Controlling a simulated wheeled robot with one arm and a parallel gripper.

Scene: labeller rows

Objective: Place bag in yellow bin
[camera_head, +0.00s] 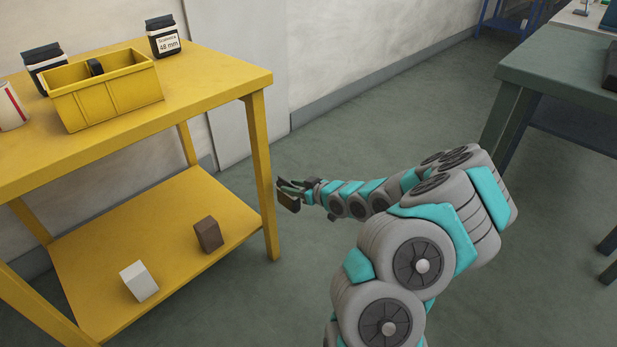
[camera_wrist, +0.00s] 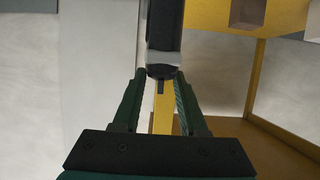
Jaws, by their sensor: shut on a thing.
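The yellow bin (camera_head: 118,97) stands on the top of the yellow table at the left, with a small black thing (camera_head: 95,67) showing in it. My gripper (camera_head: 290,190) is off the right side of this table, below its top and near its right leg. In the wrist view my gripper (camera_wrist: 160,80) is shut on a black and grey thing (camera_wrist: 163,35) that looks like a bag.
Black packs with white labels stand behind the bin (camera_head: 163,38) and (camera_head: 43,58) on the yellow table (camera_head: 215,85). A white can (camera_head: 10,105) stands at left. The lower shelf holds a brown block (camera_head: 208,235) and a white block (camera_head: 139,281). A grey-green table (camera_head: 565,65) stands right; floor between is clear.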

